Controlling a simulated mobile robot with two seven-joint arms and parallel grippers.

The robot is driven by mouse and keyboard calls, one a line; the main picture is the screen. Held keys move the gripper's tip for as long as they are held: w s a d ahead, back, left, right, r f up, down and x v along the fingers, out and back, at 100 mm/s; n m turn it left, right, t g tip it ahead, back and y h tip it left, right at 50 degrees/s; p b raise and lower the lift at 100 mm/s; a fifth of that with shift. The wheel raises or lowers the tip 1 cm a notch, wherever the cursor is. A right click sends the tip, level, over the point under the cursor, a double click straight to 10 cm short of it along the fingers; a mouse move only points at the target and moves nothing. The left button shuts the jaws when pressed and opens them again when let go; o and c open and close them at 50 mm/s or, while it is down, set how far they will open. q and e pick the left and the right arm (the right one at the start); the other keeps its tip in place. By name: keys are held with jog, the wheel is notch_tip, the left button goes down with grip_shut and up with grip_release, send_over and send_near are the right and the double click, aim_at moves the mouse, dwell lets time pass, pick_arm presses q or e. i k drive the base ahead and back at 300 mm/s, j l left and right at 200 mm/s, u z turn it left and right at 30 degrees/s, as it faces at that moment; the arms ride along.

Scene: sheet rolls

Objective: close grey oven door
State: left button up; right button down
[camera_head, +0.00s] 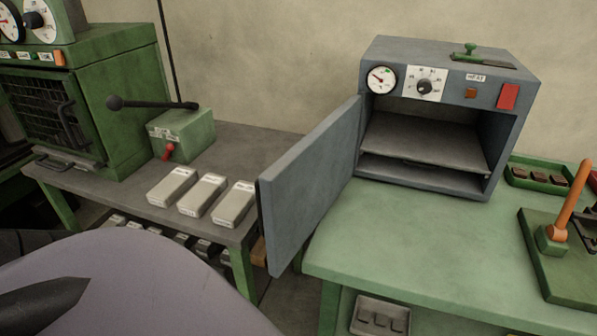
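The grey oven (448,58) stands on the green table at the right of the head view, with its front cavity uncovered. Its grey door (312,185) hangs wide open from the left side of the oven, sticking out towards me past the table's left edge. A shelf (425,141) inside the oven looks empty. A dark tapered part of mine, possibly my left gripper (45,300), enters at the lower left, well apart from the door. Whether it is open or shut does not show. My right gripper is not in view.
The green table (420,245) is clear in front of the oven. An orange-handled press (568,215) and a green tray (540,180) stand at its right. Several pale blocks (203,194) and a green lever box (182,135) sit on the left bench, near the door.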

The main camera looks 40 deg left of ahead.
aim_at(293, 195)
jog(key=k+j, duration=0.1)
jog(key=j, duration=0.3)
jog(key=k+j+z, duration=0.1)
jog(key=j, duration=0.75)
jog(key=k+j, duration=0.15)
jog(key=j, duration=0.9)
jog(key=k+z, duration=0.05)
